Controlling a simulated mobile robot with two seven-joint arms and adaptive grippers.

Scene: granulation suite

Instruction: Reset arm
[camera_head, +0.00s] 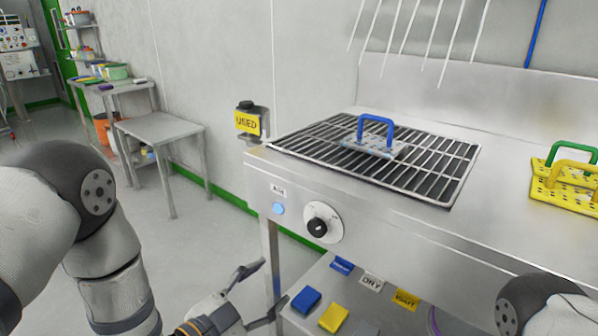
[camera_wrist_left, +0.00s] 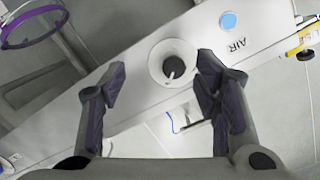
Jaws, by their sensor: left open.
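My left gripper (camera_head: 270,286) is open and empty in the head view, in front of and below the steel counter's front panel (camera_head: 370,228). In the left wrist view its two dark fingers (camera_wrist_left: 163,88) are spread apart with nothing between the tips. The panel's dial (camera_head: 322,222) lies ahead of the fingers, and shows between them in the wrist view (camera_wrist_left: 172,62). The gripper seems apart from the dial. A lit blue AIR button (camera_head: 278,208) sits left of the dial. My right arm shows only in part at the lower right; its gripper is out of view.
A blue-handled plate (camera_head: 372,145) rests on the counter's grate (camera_head: 300,140). A lower shelf holds a blue block (camera_head: 306,300) and a yellow block (camera_head: 333,318).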

